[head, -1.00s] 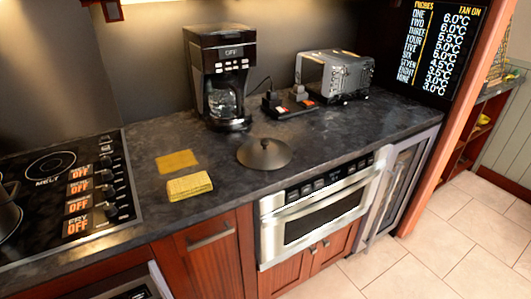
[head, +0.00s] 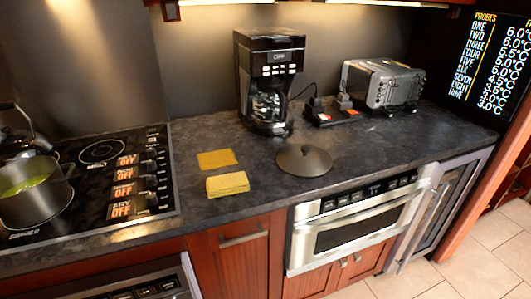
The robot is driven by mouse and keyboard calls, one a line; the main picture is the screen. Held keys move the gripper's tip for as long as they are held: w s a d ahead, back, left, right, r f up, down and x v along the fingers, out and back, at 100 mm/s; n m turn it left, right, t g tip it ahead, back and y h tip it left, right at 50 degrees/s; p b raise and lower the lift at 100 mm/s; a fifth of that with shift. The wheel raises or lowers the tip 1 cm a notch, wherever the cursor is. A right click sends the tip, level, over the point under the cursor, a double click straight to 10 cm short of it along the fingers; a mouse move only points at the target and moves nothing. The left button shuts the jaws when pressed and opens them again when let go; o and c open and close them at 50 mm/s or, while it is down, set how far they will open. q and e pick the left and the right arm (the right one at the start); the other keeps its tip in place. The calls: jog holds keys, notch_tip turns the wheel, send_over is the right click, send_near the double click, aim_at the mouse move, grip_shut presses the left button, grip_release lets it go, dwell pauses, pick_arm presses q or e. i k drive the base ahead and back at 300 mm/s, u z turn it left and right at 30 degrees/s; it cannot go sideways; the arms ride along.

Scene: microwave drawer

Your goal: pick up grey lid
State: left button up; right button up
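The grey lid (head: 304,160) is a dark, round, shallow dome with a small knob on top. It lies flat on the dark countertop (head: 215,134), near the front edge and above the microwave drawer (head: 352,217). Nothing covers it. Neither of my grippers shows in the head view.
A coffee maker (head: 268,82) stands behind the lid. A toaster (head: 381,85) and a small dark stand (head: 331,112) are at the back right. A yellow sponge (head: 228,184) and a flat yellow cloth (head: 216,159) lie to the left. A pot (head: 34,194) sits on the stove (head: 105,175).

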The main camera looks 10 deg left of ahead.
aim_at(303, 160)
jog(key=u, duration=1.4)
jog(key=k, duration=0.65)
jog(key=z, duration=1.4)
jog(key=i, duration=1.3)
jog(key=u, duration=0.3)
